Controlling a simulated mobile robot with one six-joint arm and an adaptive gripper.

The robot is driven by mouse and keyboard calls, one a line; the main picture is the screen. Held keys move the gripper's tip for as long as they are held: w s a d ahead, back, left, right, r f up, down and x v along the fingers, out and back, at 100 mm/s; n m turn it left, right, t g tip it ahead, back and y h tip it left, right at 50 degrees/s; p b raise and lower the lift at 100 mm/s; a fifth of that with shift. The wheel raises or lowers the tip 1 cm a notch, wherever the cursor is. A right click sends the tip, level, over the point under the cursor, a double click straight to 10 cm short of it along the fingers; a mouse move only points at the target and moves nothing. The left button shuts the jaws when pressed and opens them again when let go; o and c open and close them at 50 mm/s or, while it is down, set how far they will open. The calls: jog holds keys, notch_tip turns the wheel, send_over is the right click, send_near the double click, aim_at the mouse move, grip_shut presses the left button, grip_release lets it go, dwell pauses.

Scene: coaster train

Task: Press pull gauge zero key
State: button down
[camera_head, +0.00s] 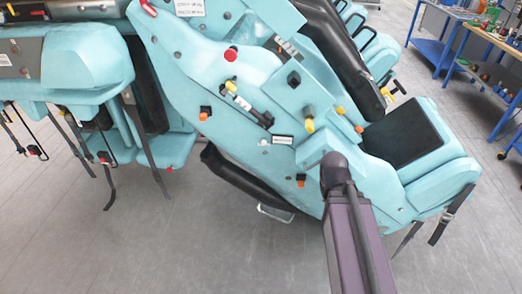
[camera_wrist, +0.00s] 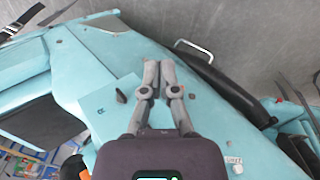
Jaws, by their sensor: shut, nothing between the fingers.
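My gripper (camera_wrist: 160,66) reaches up the middle of the wrist view with its two grey fingers close together and nothing between them. It is over the teal side of a coaster seat (camera_wrist: 190,105); I cannot tell whether it touches. In the head view my arm hides the gripper. I cannot pick out the pull gauge or its zero key for sure. A slim yellow, white and black device (camera_head: 248,105) lies along the teal seat side (camera_head: 195,65) in the head view. No key on it can be made out.
A red round button (camera_head: 231,54), yellow-topped knobs (camera_head: 309,124) and a small orange-and-black part (camera_head: 301,180) stick out of the teal side. Black straps (camera_head: 144,150) hang at the left. Blue workbenches (camera_head: 438,52) stand at the upper right. Grey floor (camera_head: 230,250) is clear in front.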

aim_at(263, 143)
jog(key=w+a+f+n+t+h+b, duration=0.2)
jog(key=w+a+n+t+h+b, duration=0.6)
jog(key=n, duration=0.8)
jog(key=w+a+r+n+t+y+b, duration=0.2)
jog(key=a+n+t+y+b, duration=0.5)
jog(key=a+n, duration=0.9)
jog(key=n+t+b, duration=0.1)
jog(key=t+b, duration=0.1)
jog(key=b, duration=0.1)
jog(key=shift+w+a, duration=0.4)
jog(key=shift+w, duration=0.1)
jog(key=w, duration=0.4)
jog(key=w+d, duration=0.1)
jog(key=w, duration=0.8)
jog(key=shift+w+d+r, duration=0.25)
jog(key=shift+w+d, duration=0.05)
jog(key=shift+w, duration=0.1)
